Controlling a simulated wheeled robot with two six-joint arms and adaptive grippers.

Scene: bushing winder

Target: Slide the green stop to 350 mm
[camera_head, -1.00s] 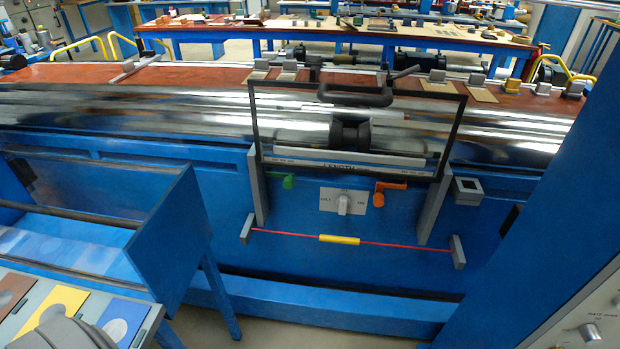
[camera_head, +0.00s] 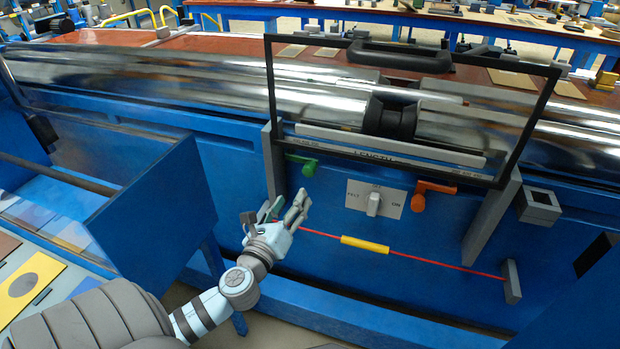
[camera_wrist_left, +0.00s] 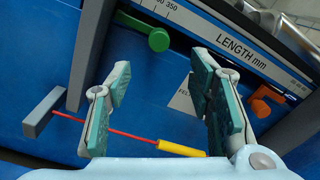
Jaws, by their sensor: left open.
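The green stop (camera_head: 302,163) sits at the left part of the length scale (camera_head: 388,155) on the blue machine front, below the clear framed guard. In the left wrist view the green stop (camera_wrist_left: 157,39) has a round knob, seen beyond and between my fingers, near a printed 350; its exact reading cannot be told. My left gripper (camera_head: 281,210) is open and empty, below and slightly left of the stop, apart from it. It also shows in the left wrist view (camera_wrist_left: 160,75). My right gripper is not in view.
An orange lever (camera_head: 425,194) and a rotary switch (camera_head: 373,202) are right of the stop. A red cord with a yellow sleeve (camera_head: 365,244) runs below. Grey uprights (camera_head: 274,175) flank the panel.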

